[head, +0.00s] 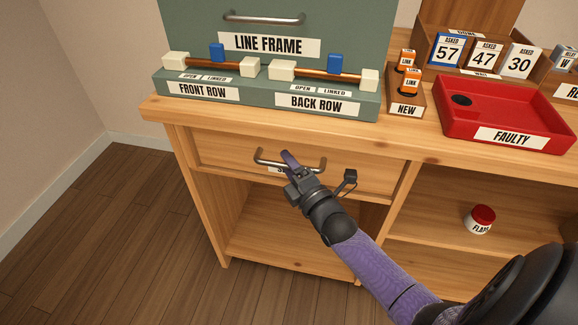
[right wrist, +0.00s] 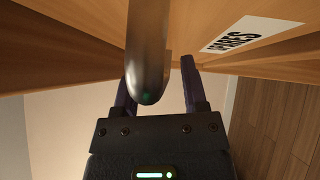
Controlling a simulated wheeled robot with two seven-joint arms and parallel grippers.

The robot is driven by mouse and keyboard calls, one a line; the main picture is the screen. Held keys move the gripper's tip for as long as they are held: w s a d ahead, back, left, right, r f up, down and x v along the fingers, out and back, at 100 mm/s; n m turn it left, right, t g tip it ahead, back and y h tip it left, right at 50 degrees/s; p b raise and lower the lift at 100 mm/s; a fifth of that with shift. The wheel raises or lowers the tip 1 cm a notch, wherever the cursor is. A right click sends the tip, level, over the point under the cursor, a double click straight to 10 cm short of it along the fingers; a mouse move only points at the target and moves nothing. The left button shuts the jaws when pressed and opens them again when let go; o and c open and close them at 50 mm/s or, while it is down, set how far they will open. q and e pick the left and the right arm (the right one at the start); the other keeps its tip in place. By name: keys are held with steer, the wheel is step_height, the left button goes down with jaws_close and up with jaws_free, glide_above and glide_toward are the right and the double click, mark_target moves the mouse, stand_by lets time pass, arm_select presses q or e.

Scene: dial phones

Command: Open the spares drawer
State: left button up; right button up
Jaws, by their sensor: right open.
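The spares drawer (head: 222,150) is shut, flush under the bench top. Its metal bar handle (head: 262,158) runs across the drawer front. The white label below it is mostly hidden by the handle and my gripper in the head view; part of its lettering shows in the right wrist view (right wrist: 250,34). My right gripper (head: 289,161) is open at the handle. In the right wrist view the handle (right wrist: 148,50) lies between the two purple fingers (right wrist: 158,95), closer to the left one. I cannot tell whether they touch. My left gripper is out of view.
The green line frame (head: 270,95) stands on the bench above the drawer. A red faulty tray (head: 470,125) and a new-link holder (head: 405,104) stand to its right.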

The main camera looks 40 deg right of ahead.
jaws_close()
stand_by(0.8)
stand_by(0.5)
